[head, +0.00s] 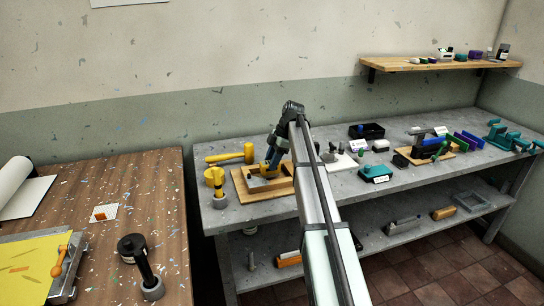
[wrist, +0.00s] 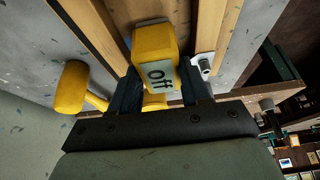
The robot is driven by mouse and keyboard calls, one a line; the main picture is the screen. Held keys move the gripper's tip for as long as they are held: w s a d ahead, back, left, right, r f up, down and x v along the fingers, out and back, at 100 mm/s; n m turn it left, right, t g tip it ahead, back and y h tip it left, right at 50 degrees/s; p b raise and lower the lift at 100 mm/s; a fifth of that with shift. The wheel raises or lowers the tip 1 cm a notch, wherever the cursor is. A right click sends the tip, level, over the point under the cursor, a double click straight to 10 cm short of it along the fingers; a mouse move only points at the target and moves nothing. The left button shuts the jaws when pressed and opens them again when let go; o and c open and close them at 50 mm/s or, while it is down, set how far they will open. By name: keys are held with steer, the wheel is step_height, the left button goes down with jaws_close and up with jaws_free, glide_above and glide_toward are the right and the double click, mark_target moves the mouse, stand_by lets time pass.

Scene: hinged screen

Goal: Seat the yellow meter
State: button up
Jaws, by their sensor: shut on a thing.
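The yellow meter (wrist: 153,42) is a blocky yellow body with a pale grey display reading "Off". It sits between the dark fingers of my gripper (wrist: 160,92), which is shut on it. In the head view my gripper (head: 271,163) points down over a wooden board with raised sides (head: 246,194) on the grey bench. In the wrist view wooden rails (wrist: 218,30) run close beside the meter. Whether the meter touches the board cannot be told.
A yellow mallet (head: 232,156) lies behind the board, and an upright yellow-topped tool (head: 214,178) stands at its left. A black bin (head: 366,131), a teal block (head: 376,173) and other tools stand to the right. A wooden table (head: 120,195) is at the left, across a gap.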

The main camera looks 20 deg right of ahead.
steer(key=shift+f, duration=0.2)
steer(key=shift+f, duration=0.7)
stand_by(0.8)
steer(key=o, duration=1.1)
steer(key=shift+r, duration=0.1)
steer(key=v, duration=1.3)
steer(key=shift+d+r, duration=0.15)
steer(key=shift+r, duration=0.15)
steer(key=shift+s+f, duration=0.1)
